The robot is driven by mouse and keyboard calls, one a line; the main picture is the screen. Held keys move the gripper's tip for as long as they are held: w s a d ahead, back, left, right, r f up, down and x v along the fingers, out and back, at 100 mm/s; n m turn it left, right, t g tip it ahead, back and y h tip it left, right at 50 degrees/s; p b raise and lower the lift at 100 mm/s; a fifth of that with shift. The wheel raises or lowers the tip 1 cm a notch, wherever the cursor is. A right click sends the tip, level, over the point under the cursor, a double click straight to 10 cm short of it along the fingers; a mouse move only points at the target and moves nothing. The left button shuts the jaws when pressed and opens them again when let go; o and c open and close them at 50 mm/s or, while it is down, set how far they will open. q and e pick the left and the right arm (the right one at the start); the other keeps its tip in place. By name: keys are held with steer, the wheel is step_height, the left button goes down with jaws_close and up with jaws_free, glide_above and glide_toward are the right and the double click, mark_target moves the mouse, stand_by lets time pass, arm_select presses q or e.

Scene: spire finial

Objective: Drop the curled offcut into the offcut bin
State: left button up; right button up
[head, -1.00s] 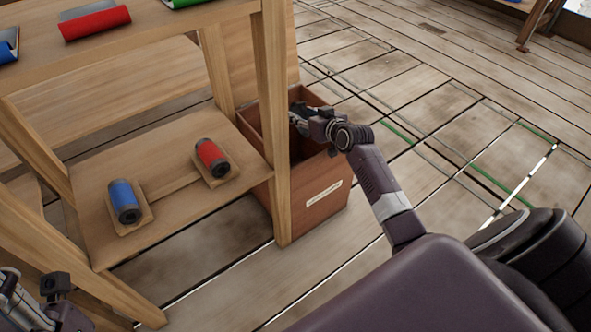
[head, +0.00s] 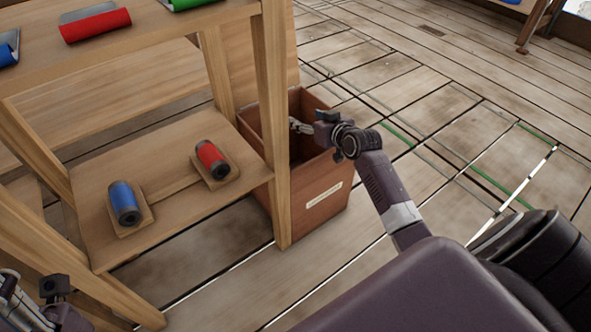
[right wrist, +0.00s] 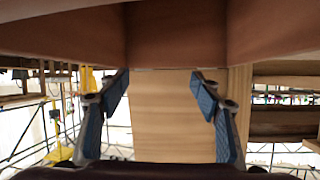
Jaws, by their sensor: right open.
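The offcut bin (head: 312,215) is an open reddish-brown box with a pale label, on the floor beside the wooden rack. My right gripper (head: 305,125) is over the bin's opening. In the right wrist view the right gripper (right wrist: 159,85) has its blue-padded fingers wide apart, with nothing between them. The bin's brown walls (right wrist: 175,35) fill the top of that view. I cannot make out the curled offcut in any view; the bin's inside is dark and partly hidden. My left gripper (head: 52,286) shows at the lower left edge, cut off, its jaw state unclear.
The wooden rack (head: 283,190) stands close against the bin's left. Its lower shelf (head: 165,190) holds a blue roll (head: 124,203) and a red roll (head: 212,159). Above lie another red piece (head: 95,24) and other coloured pieces. Plank floor right of the bin is clear.

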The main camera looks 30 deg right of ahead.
steer(key=v, duration=0.9)
steer(key=shift+s+r, duration=0.1)
steer(key=shift+s, duration=0.1)
